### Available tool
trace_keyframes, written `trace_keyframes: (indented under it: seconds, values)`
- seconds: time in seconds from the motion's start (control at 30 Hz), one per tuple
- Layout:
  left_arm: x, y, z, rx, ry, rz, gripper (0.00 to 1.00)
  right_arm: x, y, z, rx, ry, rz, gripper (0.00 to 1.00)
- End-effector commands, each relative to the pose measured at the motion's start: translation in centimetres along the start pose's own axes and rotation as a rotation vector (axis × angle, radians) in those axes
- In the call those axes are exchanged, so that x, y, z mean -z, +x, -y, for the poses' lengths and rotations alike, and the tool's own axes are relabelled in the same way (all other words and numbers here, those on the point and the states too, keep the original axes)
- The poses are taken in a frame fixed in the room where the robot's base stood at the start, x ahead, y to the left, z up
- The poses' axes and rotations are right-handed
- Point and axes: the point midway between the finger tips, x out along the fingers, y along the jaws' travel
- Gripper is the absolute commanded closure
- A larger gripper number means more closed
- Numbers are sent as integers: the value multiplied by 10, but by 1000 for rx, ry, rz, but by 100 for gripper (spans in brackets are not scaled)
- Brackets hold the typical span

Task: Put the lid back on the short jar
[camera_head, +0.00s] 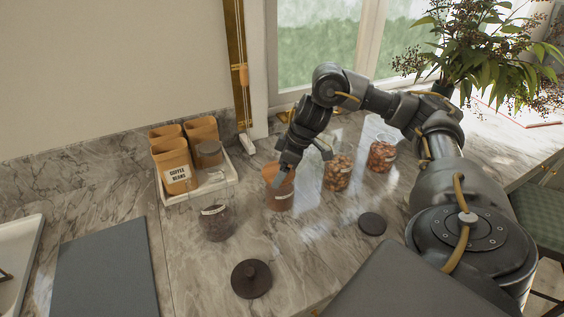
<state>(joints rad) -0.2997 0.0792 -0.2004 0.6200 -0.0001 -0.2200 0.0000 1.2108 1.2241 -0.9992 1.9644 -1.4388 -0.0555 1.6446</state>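Several jars stand on the marble counter: a dark glass jar (215,224), an orange-brown jar (280,198), and two glass jars of brown pieces, a nearer one (338,174) and a farther one (381,157). I cannot tell for sure which is the short jar. A dark round lid with a knob (251,279) lies near the front edge. A flat dark disc (372,223), perhaps another lid, lies to its right. My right gripper (281,177) points down at the rim of the orange-brown jar; its opening and any grip are unclear. My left gripper is out of view.
A white tray (199,189) holds orange canisters and a smaller dark-lidded jar at the back left. A dark board (106,270) lies at the left. A leafy plant (487,50) stands at the back right. Bare counter surrounds the knobbed lid.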

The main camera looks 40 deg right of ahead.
Motion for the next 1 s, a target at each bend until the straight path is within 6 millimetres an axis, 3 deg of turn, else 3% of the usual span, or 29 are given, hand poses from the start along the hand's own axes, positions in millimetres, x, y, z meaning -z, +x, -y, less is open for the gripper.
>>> trace_keyframes:
  seconds: [1.0]
  values:
    - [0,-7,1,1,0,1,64,-1,-2,0,-1,-1,-1,38]
